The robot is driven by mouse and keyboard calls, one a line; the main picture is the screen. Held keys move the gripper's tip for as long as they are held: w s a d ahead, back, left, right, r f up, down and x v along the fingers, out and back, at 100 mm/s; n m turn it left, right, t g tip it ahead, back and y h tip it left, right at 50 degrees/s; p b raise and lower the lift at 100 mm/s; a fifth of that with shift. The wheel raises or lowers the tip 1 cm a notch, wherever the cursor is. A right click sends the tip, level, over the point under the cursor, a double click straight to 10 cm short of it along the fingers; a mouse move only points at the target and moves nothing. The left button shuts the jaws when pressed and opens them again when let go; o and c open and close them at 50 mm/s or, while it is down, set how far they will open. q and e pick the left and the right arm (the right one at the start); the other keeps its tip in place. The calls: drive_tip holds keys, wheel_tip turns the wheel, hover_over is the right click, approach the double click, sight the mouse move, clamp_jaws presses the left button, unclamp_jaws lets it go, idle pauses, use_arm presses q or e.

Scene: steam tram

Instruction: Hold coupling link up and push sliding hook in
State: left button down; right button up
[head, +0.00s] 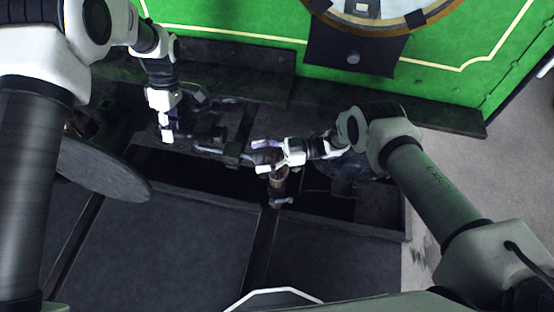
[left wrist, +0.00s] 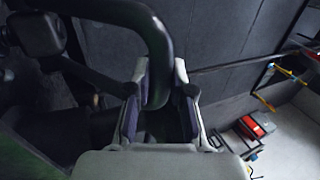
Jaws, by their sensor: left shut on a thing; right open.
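In the head view my left gripper (head: 167,136) points down at the dark coupling gear at the left. In the left wrist view a thick black curved bar, apparently the coupling link (left wrist: 155,45), runs between the fingers of my left gripper (left wrist: 160,78), which is shut on it. My right gripper (head: 262,157) is open, pointing left, with its fingers spread around the dark metal at the middle of the gear. The sliding hook seems to be this dark piece (head: 246,158), but its shape is hard to make out. Whether the right fingers touch it cannot be told.
The green tram body (head: 230,22) with a dark buffer beam (head: 230,68) stands behind. A round dark buffer disc (head: 103,170) is at the left. Dark floor panels (head: 190,225) lie in front. A red box (left wrist: 250,127) shows on the floor in the left wrist view.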

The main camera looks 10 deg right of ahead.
use_arm(q)
drive_tip(key=shift+w, duration=0.1)
use_arm(e)
drive_tip(key=d, duration=0.8)
drive_tip(key=shift+w, duration=0.25)
use_arm(q)
drive_tip(key=c, duration=0.9)
unclamp_jaws()
drive_tip(key=shift+d, duration=0.1)
drive_tip(key=shift+o, duration=0.2)
drive_tip(key=shift+w+f, duration=0.1)
drive_tip(key=shift+w, duration=0.1)
use_arm(e)
drive_tip(key=shift+w+d+f, duration=0.15)
drive_tip(key=shift+w+f, duration=0.05)
use_arm(q)
drive_tip(key=shift+r, duration=0.5)
drive_tip(key=v, duration=1.1)
drive_tip(key=shift+w, duration=0.3)
use_arm(e)
drive_tip(key=shift+r, duration=0.1)
